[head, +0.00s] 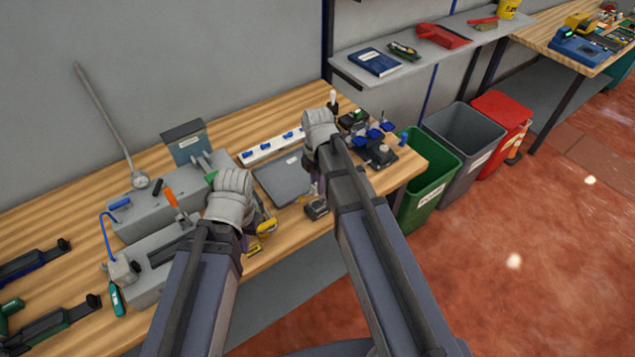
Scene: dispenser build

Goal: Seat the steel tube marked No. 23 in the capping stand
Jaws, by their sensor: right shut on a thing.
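My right gripper (318,186) is over the right part of the wooden bench, mostly hidden behind its own wrist. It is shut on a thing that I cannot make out. My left gripper (246,241) is lower left near the bench's front edge, largely hidden by its arm; its jaws cannot be read. A dark stand-like fixture (377,153) with blue parts sits at the bench's right end, just right of my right wrist. I cannot tell whether it is the capping stand. No steel tube marked No. 23 can be made out.
On the bench (290,100) are a grey flat plate (283,180), a white strip with blue pieces (272,146), grey blocks (150,200) and a yellow tool (265,228). Green (430,180), grey (465,140) and red (503,120) bins stand right of the bench.

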